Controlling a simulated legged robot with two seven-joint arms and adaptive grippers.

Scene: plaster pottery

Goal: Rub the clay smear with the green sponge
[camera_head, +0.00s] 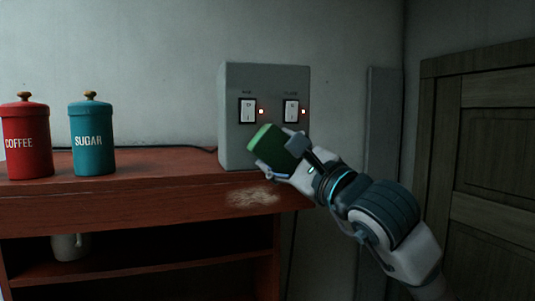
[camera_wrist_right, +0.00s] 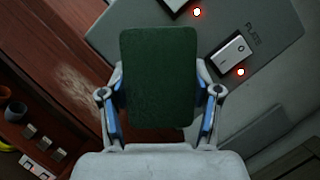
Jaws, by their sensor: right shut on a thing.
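The green sponge (camera_head: 272,148) is held in my right gripper (camera_head: 278,168), just in front of the grey switch box. In the right wrist view the sponge (camera_wrist_right: 158,78) sits between the two fingers of my right gripper (camera_wrist_right: 160,105), which are shut on it. The clay smear (camera_head: 254,197) is a pale, streaky patch on the front face of the wooden shelf top, below and slightly left of the sponge. It also shows in the right wrist view (camera_wrist_right: 78,88), left of the sponge. The sponge is apart from the smear. My left gripper is not in view.
The grey switch box (camera_head: 232,115) has two switches with red lights. A red coffee canister (camera_head: 26,150) and a teal sugar canister (camera_head: 92,155) stand on the wooden shelf (camera_head: 150,180) at left. A mug (camera_head: 68,246) sits below. A dark door (camera_head: 490,160) is at right.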

